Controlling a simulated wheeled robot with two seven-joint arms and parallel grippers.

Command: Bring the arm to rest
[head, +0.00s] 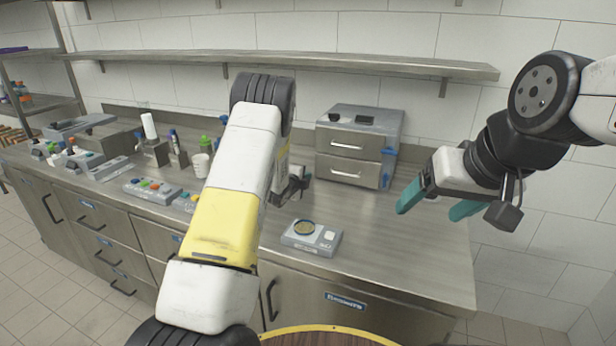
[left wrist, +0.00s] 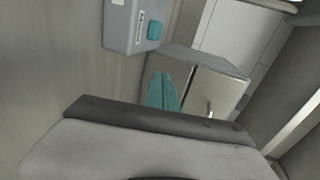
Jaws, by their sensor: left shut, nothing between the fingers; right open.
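My left arm rises through the middle of the head view and hides most of its own gripper; only a dark part shows beside the arm, left of the drawer box. In the left wrist view the teal fingers of my left gripper (left wrist: 162,92) lie together with nothing between them. My right gripper (head: 432,205) is at the right of the head view. Its teal fingers are apart and empty, above the right end of the counter (head: 405,255).
A grey drawer box (head: 356,150) stands at the back of the counter. A small grey device with a round dish (head: 305,228) sits near the front edge. A white cup (head: 201,165), button panels (head: 152,190) and bottles stand left of my arm. A shelf (head: 300,62) runs along the wall.

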